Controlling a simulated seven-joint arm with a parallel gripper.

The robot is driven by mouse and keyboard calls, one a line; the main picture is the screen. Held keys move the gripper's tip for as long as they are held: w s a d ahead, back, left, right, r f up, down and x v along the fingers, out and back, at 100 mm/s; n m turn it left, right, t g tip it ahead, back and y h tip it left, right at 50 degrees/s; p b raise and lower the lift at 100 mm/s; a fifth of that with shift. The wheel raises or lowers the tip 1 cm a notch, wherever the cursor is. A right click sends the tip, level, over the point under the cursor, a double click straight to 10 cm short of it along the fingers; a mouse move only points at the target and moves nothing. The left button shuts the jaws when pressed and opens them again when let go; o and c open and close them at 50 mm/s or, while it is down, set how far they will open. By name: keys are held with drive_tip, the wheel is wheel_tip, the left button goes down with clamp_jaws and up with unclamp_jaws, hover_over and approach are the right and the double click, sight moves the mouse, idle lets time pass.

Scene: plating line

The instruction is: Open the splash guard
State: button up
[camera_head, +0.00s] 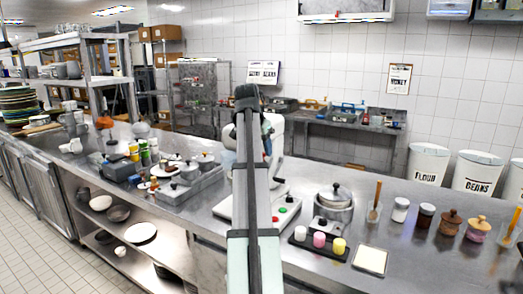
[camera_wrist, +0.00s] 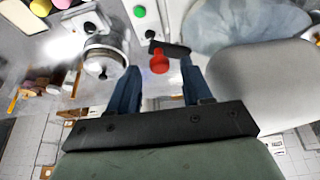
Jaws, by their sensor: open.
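The white mixer (camera_head: 276,130) stands on the steel counter, partly hidden behind my arm. In the wrist view its smooth pale body (camera_wrist: 265,85) fills the right side. A clear, bluish curved piece (camera_wrist: 240,28), which looks like the splash guard, shows at the top right; I cannot tell how far it is open. A red knob (camera_wrist: 160,63) and a dark bar (camera_wrist: 171,48) show beyond the fingertips. My gripper (camera_wrist: 158,75) is open, its two blue fingers apart with nothing clearly between them. In the head view my arm mostly hides the guard.
A lidded steel pot (camera_head: 334,205) stands right of the mixer and shows left of my fingers in the wrist view (camera_wrist: 103,58). Jars (camera_head: 425,215) line the right. Scales and condiments crowd the left.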

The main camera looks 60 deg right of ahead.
drive_tip(key=v, duration=1.3)
